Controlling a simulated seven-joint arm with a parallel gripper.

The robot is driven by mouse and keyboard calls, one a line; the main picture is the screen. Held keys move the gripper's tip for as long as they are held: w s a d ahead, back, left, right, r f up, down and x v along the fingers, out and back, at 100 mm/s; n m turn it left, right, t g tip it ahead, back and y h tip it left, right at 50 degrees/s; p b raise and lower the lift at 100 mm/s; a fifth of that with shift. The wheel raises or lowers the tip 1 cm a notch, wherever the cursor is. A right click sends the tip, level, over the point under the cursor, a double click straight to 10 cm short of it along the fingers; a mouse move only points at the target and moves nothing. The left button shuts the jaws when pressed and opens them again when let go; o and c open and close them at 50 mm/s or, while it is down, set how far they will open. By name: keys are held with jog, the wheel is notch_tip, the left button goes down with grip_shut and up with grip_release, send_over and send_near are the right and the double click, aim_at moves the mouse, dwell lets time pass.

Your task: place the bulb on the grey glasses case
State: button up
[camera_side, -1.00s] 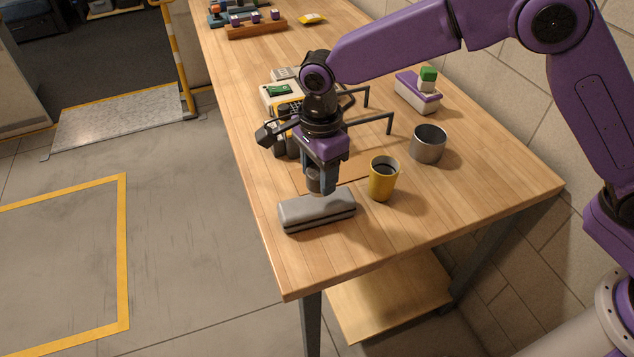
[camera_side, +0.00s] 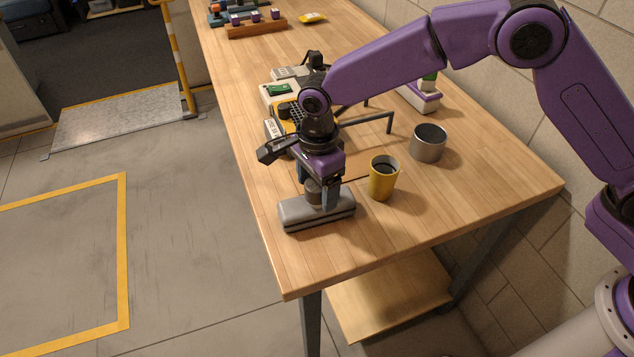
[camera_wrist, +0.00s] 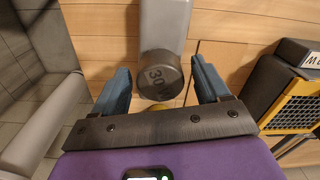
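The only candidate for the bulb is a short dark grey cylinder (camera_wrist: 160,78) marked "30"; no glass bulb shows. In the side view, the cylinder (camera_side: 314,190) stands upright on the grey glasses case (camera_side: 291,212), near its middle. The case (camera_wrist: 166,22) runs up from the cylinder in the wrist view. My gripper (camera_wrist: 163,85) is open, with a finger on each side of the cylinder and a gap at both sides. In the side view, my gripper (camera_side: 318,193) is low over the case.
A yellow cup (camera_side: 382,180) stands close to the case's right end. A grey metal mug (camera_side: 428,144) is farther back. A yellow and black meter (camera_wrist: 292,105), a dark hook frame (camera_side: 378,118) and a purple-white box (camera_side: 422,98) stand behind. The table's front right is clear.

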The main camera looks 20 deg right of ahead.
notch_tip(320, 180, up, 12)
jog(key=shift+r, duration=0.2)
dwell(0.4)
jog(key=s+d+n, duration=2.7)
jog(key=d, duration=0.3)
jog(key=shift+s+d+f+n, duration=0.3)
jog(key=shift+d+f+n, duration=0.05)
jog(key=shift+n, duration=0.05)
